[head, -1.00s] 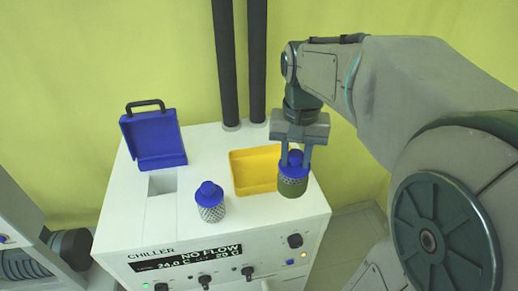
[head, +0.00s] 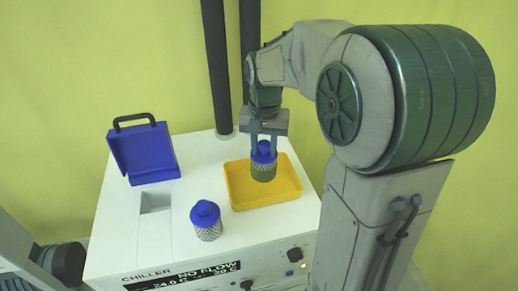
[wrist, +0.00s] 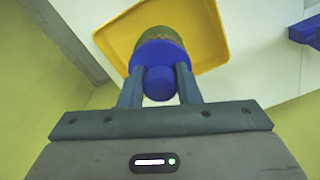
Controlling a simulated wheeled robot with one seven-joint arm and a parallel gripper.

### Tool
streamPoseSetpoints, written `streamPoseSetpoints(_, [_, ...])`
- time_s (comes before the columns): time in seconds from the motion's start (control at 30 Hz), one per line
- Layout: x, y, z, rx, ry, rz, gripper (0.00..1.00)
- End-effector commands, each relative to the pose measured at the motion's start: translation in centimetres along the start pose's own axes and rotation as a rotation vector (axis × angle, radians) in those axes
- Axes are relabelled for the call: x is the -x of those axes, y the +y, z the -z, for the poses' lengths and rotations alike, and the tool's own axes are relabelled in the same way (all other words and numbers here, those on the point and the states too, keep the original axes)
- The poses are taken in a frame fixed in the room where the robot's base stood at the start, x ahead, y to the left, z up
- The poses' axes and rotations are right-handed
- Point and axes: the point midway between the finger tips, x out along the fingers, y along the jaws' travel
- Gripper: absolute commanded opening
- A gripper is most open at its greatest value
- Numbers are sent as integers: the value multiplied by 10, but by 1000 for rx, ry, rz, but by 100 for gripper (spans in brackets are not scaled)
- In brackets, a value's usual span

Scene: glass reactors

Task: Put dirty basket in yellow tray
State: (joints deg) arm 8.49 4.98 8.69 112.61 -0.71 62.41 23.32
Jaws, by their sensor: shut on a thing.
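The dirty basket (head: 263,172), with a blue cap and a greenish-brown stained body, is held by its cap in my gripper (head: 264,150). It hangs upright over the yellow tray (head: 238,195), which sits on the white chiller top. I cannot tell whether its base touches the tray floor. In the wrist view my gripper (wrist: 160,88) is shut on the blue cap of the basket (wrist: 160,52), with the yellow tray (wrist: 205,25) behind it.
A second basket (head: 207,222), with a blue cap and clean mesh, stands left of the tray on the chiller (head: 165,250). An open blue lid (head: 146,155) stands by a rectangular opening (head: 155,200) at the left. Dark vertical pipes (head: 217,70) rise behind the tray.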

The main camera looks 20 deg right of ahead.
Motion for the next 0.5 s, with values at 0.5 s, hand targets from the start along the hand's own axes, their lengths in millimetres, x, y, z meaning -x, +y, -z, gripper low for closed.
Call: streamPoseSetpoints(0.5, [-46, -7, 9, 1, 0, -1, 0])
